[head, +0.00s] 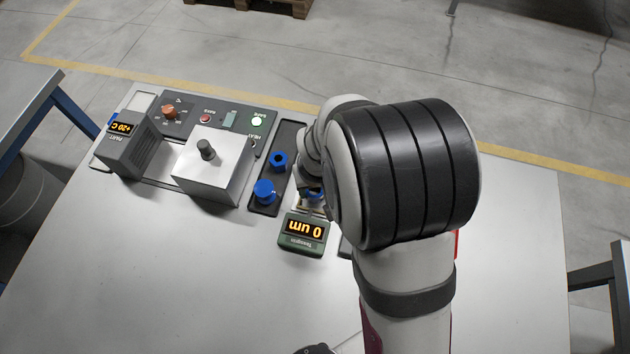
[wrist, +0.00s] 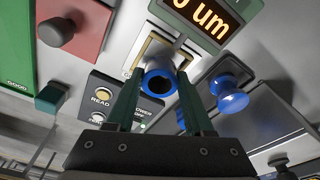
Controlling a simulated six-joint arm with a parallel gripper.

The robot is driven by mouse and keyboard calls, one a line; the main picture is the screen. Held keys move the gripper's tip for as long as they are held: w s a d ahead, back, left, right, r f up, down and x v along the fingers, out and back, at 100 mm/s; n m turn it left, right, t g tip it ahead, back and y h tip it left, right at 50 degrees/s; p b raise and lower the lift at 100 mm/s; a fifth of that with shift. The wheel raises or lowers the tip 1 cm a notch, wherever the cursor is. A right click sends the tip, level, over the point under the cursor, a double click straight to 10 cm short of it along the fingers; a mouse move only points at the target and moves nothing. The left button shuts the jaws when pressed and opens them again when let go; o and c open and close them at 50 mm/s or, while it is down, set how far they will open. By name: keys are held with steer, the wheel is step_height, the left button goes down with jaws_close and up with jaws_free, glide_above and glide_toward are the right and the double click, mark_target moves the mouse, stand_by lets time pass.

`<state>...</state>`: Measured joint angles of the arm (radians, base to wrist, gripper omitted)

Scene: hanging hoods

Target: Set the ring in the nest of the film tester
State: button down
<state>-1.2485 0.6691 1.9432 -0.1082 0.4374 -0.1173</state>
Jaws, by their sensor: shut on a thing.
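The blue ring (wrist: 147,92) is between the two green fingertips of my gripper (wrist: 160,86) in the wrist view, with its dark bore showing. My gripper is shut on it. The film tester, with its lit "0 um" display (wrist: 205,17), is just beyond the ring. A pale, yellow-edged plate (wrist: 152,48) lies behind the ring; whether the ring touches it, I cannot tell. In the head view the tester (head: 303,231) stands just left of my arm, which hides most of my gripper.
A dark tray (head: 267,207) left of the tester holds two blue pieces (head: 264,190). Further left stand a silver box with a black knob (head: 213,165) and a dark unit with an orange display (head: 130,150). The table front (head: 180,285) is clear.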

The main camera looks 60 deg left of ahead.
steer(key=shift+f, duration=0.8)
stand_by(0.7)
jaws_free()
steer(key=shift+r, duration=0.1)
steer(key=shift+r, duration=3.4)
steer(key=w+d+r+m, duration=0.3)
steer(key=d+r+m, duration=0.1)
steer(key=d, duration=0.4)
steer(key=w+d+r+m, duration=0.3)
steer(key=d+r+m, duration=0.1)
steer(key=d, duration=0.5)
steer(key=w+d+r+m, duration=0.3)
steer(key=d+r+m, duration=0.1)
steer(key=d, duration=0.4)
steer(key=s+d+r+m, duration=0.1)
steer(key=s+d+m, duration=0.7)
steer(key=s+d, duration=0.1)
steer(key=shift+d+r+g, duration=0.3)
steer(key=shift+d+g, duration=0.1)
steer(key=shift+d, duration=0.4)
